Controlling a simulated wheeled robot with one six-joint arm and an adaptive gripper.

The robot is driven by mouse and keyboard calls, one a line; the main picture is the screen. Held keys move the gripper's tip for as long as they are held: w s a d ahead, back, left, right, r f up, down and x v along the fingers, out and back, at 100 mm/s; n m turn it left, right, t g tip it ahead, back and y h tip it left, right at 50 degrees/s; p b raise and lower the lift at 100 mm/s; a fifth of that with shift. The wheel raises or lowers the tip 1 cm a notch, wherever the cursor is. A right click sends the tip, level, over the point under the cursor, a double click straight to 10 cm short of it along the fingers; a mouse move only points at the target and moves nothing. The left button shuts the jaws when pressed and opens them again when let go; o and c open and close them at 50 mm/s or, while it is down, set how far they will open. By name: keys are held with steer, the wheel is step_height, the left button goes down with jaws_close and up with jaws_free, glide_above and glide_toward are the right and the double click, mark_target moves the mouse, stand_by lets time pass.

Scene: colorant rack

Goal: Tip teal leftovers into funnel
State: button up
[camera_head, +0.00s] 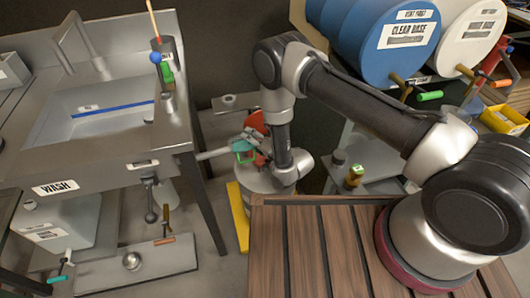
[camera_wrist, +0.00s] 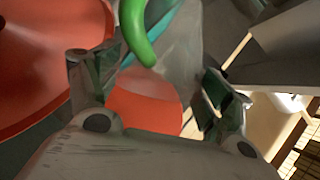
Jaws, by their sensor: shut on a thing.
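My gripper (camera_wrist: 150,88) is low between the sink bench and the wooden deck, and in the head view it is small (camera_head: 248,157). It is shut on a pale translucent container (camera_wrist: 182,50), which shows a teal band (camera_wrist: 168,28) along one side. A curved green piece (camera_wrist: 134,28) lies close to the container. The wide red funnel (camera_wrist: 45,55) fills the left of the wrist view, beside the container. In the head view the funnel (camera_head: 257,121) sits just above my gripper. The container's mouth and any flow are not clear.
A grey drum (camera_head: 262,182) on a yellow base (camera_head: 238,215) stands below my gripper. The wash bench (camera_head: 165,148) is at left. Blue (camera_head: 385,40) and white (camera_head: 470,35) barrels with taps are at upper right. An orange-red surface (camera_wrist: 145,105) shows between my fingers.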

steer(key=shift+d+f+m+t+y, duration=0.25)
steer(key=shift+f+m+t+y, duration=0.05)
steer(key=shift+f+m+y, duration=0.2)
stand_by(0.9)
steer(key=shift+d+r+m+t+y, duration=0.1)
steer(key=shift+d+m+t+y, duration=0.3)
steer(key=shift+d, duration=0.45)
stand_by(1.5)
steer(key=shift+d+r+m+y, duration=0.1)
steer(key=shift+d+m+y, duration=0.15)
steer(key=shift+m+y, duration=0.3)
stand_by(1.0)
